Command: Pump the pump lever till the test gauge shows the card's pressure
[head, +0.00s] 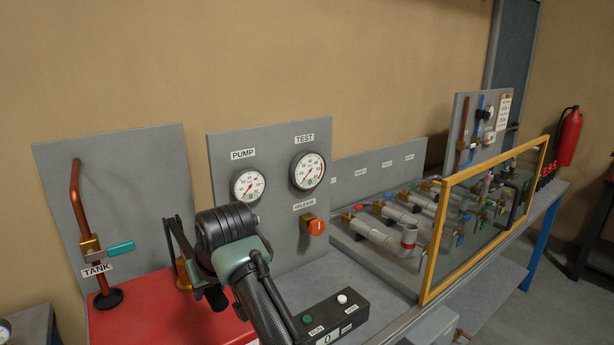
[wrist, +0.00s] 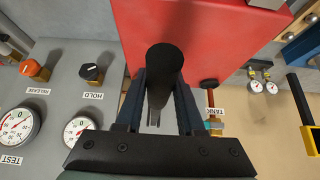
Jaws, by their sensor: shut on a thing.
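In the wrist view my gripper (wrist: 162,85) is shut on the black round grip of the pump lever (wrist: 164,62), with a finger on each side. In the head view my own arm hides most of the lever. The test gauge (head: 308,171) is a white dial on the grey panel, and it shows at the left edge of the wrist view (wrist: 17,130). The smaller pump gauge (head: 247,186) is beside it. Both have red needles; I cannot read exact values. A small pale card (head: 504,108) hangs on the far panel, its writing too small to read.
An orange release knob (head: 317,227) sits below the test gauge. A black hold knob (wrist: 92,73) is beside it in the wrist view. The red tank (head: 165,310) carries a copper pipe with a teal-handled valve (head: 120,249).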

